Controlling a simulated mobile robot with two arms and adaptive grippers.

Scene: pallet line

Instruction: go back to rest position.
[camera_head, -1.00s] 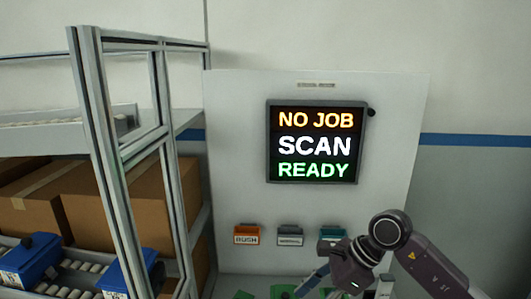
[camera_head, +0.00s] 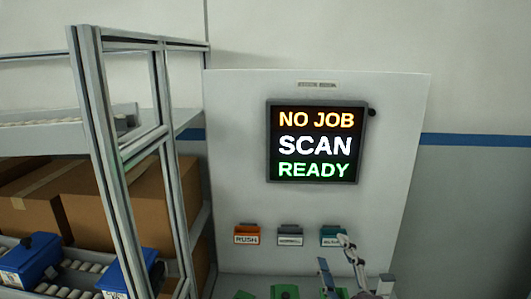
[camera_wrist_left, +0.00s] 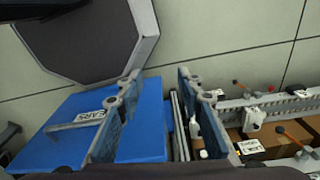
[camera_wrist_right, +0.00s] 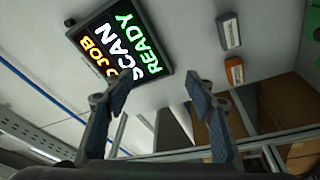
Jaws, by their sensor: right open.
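My right gripper (camera_head: 334,254) shows at the bottom of the head view, fingers up and apart, in front of the white panel below the screen. In the right wrist view its fingers (camera_wrist_right: 156,88) are spread with nothing between them, and the screen lies beyond. My left gripper is outside the head view. In the left wrist view its two fingers (camera_wrist_left: 158,86) are apart, with no object visibly held. A blue surface with a partly hidden label (camera_wrist_left: 60,125) lies behind the left finger.
The screen (camera_head: 315,142) reads NO JOB, SCAN, READY on a white panel (camera_head: 235,150). Under it are an orange RUSH holder (camera_head: 246,234), a grey one (camera_head: 290,235) and a teal one (camera_head: 332,235). A metal rack (camera_head: 100,130) with cardboard boxes (camera_head: 125,205) and blue bins (camera_head: 30,258) stands left.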

